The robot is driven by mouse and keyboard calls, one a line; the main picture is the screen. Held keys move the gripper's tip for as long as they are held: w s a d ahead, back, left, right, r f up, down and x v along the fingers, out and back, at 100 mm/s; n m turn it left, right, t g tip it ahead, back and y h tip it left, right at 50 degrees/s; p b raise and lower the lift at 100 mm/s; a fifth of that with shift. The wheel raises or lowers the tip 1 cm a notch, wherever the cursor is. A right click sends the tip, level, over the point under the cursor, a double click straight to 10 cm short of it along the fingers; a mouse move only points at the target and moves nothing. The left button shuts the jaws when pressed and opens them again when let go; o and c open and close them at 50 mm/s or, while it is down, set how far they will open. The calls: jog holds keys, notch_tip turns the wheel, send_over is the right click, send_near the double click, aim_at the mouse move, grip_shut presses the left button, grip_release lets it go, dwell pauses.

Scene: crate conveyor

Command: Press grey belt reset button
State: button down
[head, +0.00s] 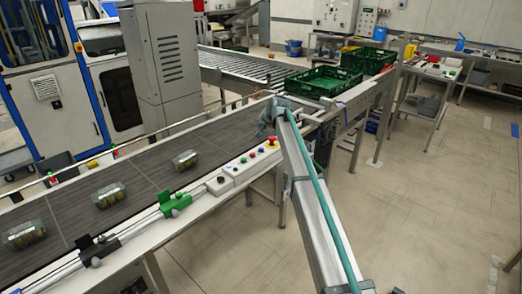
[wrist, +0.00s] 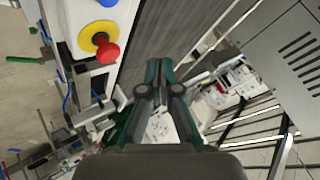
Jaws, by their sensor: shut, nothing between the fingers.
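A white control panel (head: 243,165) sits on the conveyor's near edge, with small coloured buttons and a red mushroom knob (head: 271,142) at its right end. A dark round button (head: 221,180) is on the left part of the panel; I cannot tell whether it is the grey one. In the wrist view the panel is at the upper left, showing the red knob (wrist: 106,51) on yellow and part of a blue button (wrist: 108,2). My gripper (wrist: 159,66) is shut and empty, beside the red knob and apart from it. In the head view it is near the panel's right end, largely hidden by my arm.
The dark belt (head: 150,175) carries several clear punnets (head: 186,160). A green clamp (head: 174,203) and rail run along its near edge, left of the panel. Green crates (head: 322,82) stand on the conveyor behind.

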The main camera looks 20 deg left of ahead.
aim_at(262, 149)
jog(key=shift+f+b, duration=1.3)
jog(key=shift+f, duration=2.75)
jog(key=shift+f, duration=0.1)
jog(key=shift+f, duration=0.35)
jog(key=shift+f+b, duration=0.5)
jog(key=shift+r, duration=0.9)
jog(key=shift+r+p, duration=1)
jog(key=shift+r, duration=1.55)
